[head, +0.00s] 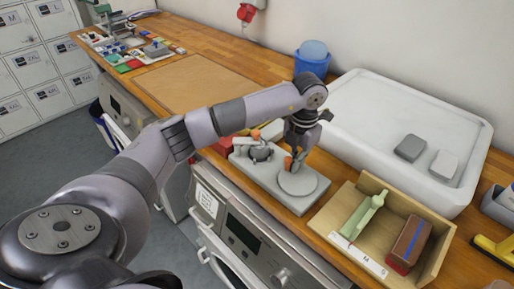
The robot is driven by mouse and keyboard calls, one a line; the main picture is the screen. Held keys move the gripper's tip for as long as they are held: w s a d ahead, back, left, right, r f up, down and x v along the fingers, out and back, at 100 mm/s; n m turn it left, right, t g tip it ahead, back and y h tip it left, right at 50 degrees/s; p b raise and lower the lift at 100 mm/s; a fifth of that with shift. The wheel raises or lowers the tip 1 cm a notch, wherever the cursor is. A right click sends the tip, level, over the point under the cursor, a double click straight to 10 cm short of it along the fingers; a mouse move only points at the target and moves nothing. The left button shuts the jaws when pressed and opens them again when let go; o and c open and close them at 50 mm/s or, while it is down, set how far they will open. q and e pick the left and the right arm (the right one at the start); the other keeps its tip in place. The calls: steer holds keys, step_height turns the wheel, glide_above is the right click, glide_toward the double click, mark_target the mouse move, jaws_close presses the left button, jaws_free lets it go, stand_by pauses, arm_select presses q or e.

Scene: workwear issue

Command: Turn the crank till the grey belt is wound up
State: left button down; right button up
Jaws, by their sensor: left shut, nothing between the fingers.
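The winding device is a grey base plate (312,197) on the wooden worktop, below my arm in the head view. A flat round grey disc (298,183) lies on its right part, with an orange knob (288,164) at the disc's far edge. A dark round part (261,153) with another orange piece (256,134) is on its left part. I cannot clearly make out the grey belt or how much is wound. My left gripper (298,159) points down right at the orange knob by the disc; it is shut and empty, and contact is unclear. My right gripper is out of view.
A wooden tray (446,246) with a green tool and a brown box stands right of the device. A blue container (312,58) stands at the back. A brown mat (190,80) lies left.

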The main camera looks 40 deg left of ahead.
mark_target(286, 159)
arm_select(q)
steer(key=shift+s+d+r, duration=0.1)
steer(key=shift+s+r, duration=0.1)
steer(key=shift+s, duration=0.45)
steer(key=shift+d, duration=0.2)
steer(key=shift+w+d+r, duration=0.1)
steer(key=shift+w+d, duration=0.05)
steer(key=shift+w, duration=0.35)
steer(key=shift+w+d+r, duration=0.1)
steer(key=shift+w, duration=0.35)
steer(key=shift+w+a, duration=0.1)
steer(key=shift+a, duration=0.15)
steer(key=shift+s+a, duration=0.25)
steer(key=shift+a, duration=0.6)
steer(key=shift+s+a, duration=0.35)
steer(key=shift+s, duration=0.45)
steer(key=shift+s+a, duration=0.15)
steer(key=shift+s, duration=0.45)
steer(key=shift+s+d, duration=0.1)
steer(key=shift+s, duration=0.85)
steer(key=shift+s+d, duration=0.45)
steer(key=shift+s, duration=0.4)
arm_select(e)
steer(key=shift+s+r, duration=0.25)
arm_select(q)
steer(key=c, duration=2.4)
jaws_free()
